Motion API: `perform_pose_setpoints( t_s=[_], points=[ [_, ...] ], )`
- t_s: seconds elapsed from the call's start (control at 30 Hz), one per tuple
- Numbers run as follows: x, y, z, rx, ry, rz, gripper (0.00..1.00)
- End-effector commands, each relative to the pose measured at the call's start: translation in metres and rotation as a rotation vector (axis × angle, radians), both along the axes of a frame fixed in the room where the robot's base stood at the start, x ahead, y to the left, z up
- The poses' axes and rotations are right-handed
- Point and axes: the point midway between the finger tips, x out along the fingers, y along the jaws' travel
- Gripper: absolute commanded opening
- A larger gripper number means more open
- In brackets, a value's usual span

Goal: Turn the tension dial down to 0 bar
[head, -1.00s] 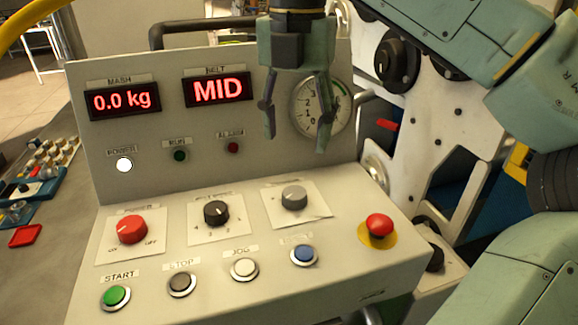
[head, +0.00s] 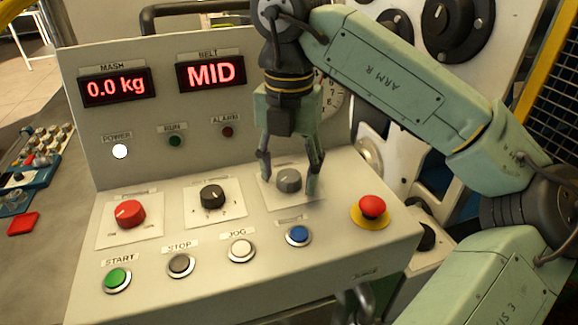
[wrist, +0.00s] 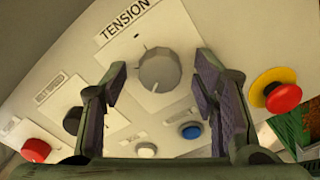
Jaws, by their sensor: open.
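The tension dial is a grey knob (head: 288,180) on a white plate at the right of the panel's dial row. The wrist view shows the grey knob (wrist: 159,72) under a label reading TENSION (wrist: 124,18). A small dark mark shows on the plate near the knob; its setting is too small to read. My gripper (head: 290,182) points down at the knob, with one finger on either side. In the wrist view my gripper (wrist: 170,90) is open, its fingers apart from the knob. The pressure gauge (head: 333,98) is mostly hidden behind my arm.
The red mushroom button (head: 372,207) stands right of the dial. The blue button (head: 298,235) is just below it. The black speed knob (head: 212,196) and red power knob (head: 130,213) are to the left. The displays read 0.0 kg (head: 117,87) and MID (head: 211,73).

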Motion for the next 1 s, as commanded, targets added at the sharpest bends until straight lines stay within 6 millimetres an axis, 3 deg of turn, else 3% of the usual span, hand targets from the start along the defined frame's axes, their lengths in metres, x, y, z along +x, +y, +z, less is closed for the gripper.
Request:
perform_pose_setpoints(
  t_s=[0.1, 0.8, 1.0],
  points=[
    [0.0, 0.0001, 0.0001, 0.0, 0.0, 0.0, 0.54],
    [-0.0001, -0.0002, 0.0004, -0.001, 0.0, 0.0, 0.07],
    [-0.0001, -0.0002, 0.0002, -0.001, 0.0, 0.008, 0.05]
  ],
)
